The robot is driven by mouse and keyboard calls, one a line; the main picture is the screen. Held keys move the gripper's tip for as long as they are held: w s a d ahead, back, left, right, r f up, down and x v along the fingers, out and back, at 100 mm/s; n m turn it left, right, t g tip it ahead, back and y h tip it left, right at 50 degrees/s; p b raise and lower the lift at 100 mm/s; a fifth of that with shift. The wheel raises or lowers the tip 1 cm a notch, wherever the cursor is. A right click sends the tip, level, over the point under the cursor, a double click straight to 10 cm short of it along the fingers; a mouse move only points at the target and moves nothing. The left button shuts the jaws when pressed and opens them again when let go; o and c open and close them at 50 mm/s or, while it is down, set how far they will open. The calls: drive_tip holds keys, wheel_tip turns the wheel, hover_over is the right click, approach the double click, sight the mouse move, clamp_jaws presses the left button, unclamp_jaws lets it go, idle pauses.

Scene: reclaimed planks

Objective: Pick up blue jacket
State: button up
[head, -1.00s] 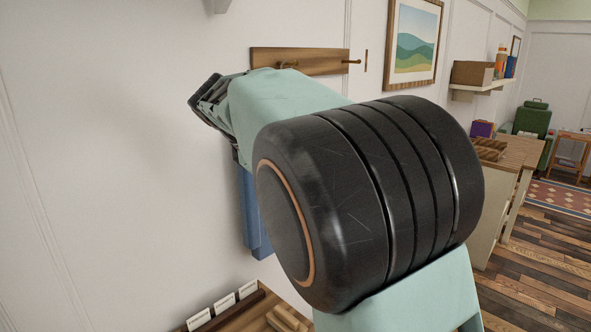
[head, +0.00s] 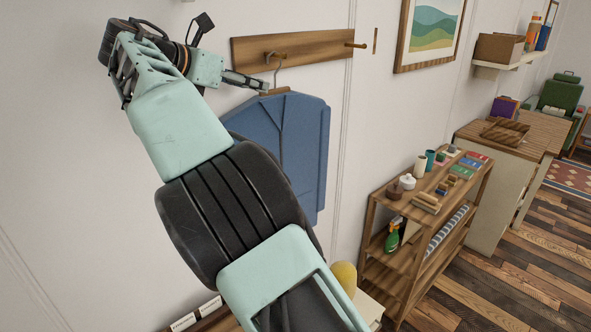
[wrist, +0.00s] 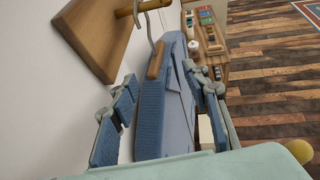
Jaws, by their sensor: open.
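The blue jacket (head: 300,135) hangs on a wooden hanger with a metal hook from a peg on the wooden wall rail (head: 290,48). My gripper (head: 262,86) is at the jacket's top left in the head view, by the hanger. In the wrist view the jacket (wrist: 165,100) and the hanger (wrist: 156,58) lie between the two spread fingers of my gripper (wrist: 165,98). The fingers are open, with one on each side of the jacket's top. Part of the jacket's left side is hidden behind my arm in the head view.
A wooden shelf unit (head: 372,245) with cups, small boxes and a green spray bottle (head: 392,236) stands right of the jacket. A yellow object (head: 344,277) is low beside my arm. A framed picture (head: 430,32) hangs to the right. The wall at left is bare.

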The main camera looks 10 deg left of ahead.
sight(275, 88)
drive_tip(key=x, duration=0.7)
drive_tip(key=p+x, duration=0.1)
drive_tip(key=x, duration=0.2)
drive_tip(key=shift+w+d+r, duration=0.15)
drive_tip(key=shift+w+d, duration=0.1)
drive_tip(key=shift+w, duration=0.2)
drive_tip(key=shift+s, duration=0.1)
clamp_jaws()
drive_tip(key=shift+r, duration=0.15)
